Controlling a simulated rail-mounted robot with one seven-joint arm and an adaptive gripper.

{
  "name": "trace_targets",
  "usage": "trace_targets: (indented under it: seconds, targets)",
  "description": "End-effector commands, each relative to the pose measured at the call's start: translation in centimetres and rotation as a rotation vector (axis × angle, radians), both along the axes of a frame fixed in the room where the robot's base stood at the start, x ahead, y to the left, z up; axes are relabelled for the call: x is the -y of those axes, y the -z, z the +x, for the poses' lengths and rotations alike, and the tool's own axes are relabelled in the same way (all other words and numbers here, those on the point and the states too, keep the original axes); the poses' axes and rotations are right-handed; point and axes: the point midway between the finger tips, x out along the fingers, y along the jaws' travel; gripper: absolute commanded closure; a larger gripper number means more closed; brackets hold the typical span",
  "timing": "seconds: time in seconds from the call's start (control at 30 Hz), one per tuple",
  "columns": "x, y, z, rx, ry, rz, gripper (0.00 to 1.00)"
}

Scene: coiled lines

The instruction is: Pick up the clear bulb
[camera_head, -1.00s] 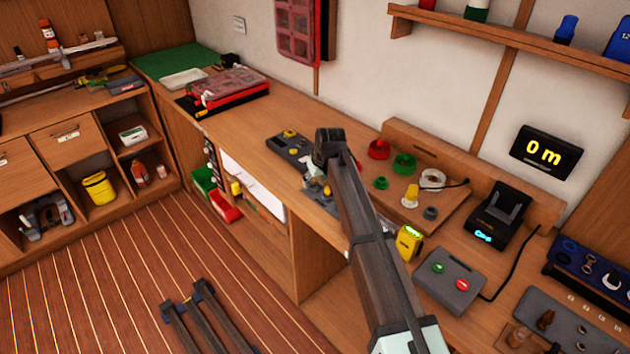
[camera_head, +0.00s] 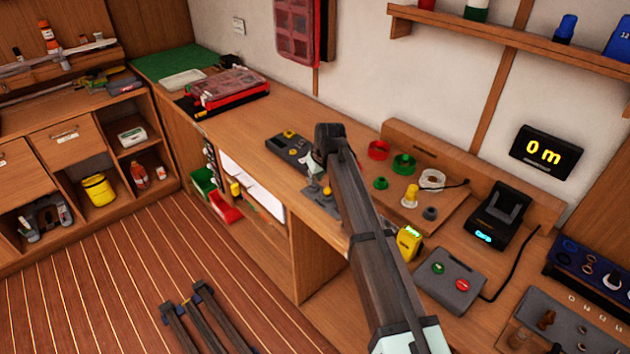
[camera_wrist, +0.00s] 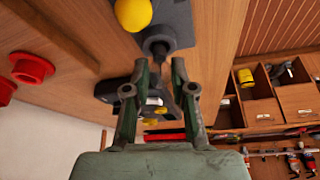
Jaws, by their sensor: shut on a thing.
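My gripper (camera_wrist: 160,72) points at a grey board (camera_wrist: 180,22) in the wrist view. Its two green fingers are shut on the clear bulb, whose see-through outline I can barely make out between the fingertips. A dark round socket (camera_wrist: 157,48) on the board shows just beyond the fingertips. In the head view the grey board (camera_head: 322,200) lies on the bench below my gripper (camera_head: 315,166). My dark arm hides most of the gripper and the bulb there.
A yellow ball-shaped knob (camera_wrist: 133,14) stands beside the socket. A dark tray with yellow parts (camera_head: 290,148) lies on the bench to the left. Red (camera_head: 378,150) and green (camera_head: 403,163) spools and a button box (camera_head: 448,280) are to the right.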

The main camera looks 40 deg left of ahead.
Motion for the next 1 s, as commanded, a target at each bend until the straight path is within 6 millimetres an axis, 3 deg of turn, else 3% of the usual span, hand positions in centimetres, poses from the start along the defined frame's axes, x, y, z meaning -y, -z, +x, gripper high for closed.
trace_targets:
  seconds: [0.17, 0.6, 0.8, 1.0]
  targets:
    - [-0.1, -2.8, 0.1, 0.002, 0.000, 0.003, 0.90]
    - [-0.2, -13.9, 0.1, 0.002, 0.000, 0.002, 0.90]
    - [-0.1, -17.1, 0.1, 0.001, 0.000, 0.001, 0.90]
    - [0.0, -18.5, 0.0, 0.000, 0.000, 0.001, 0.90]
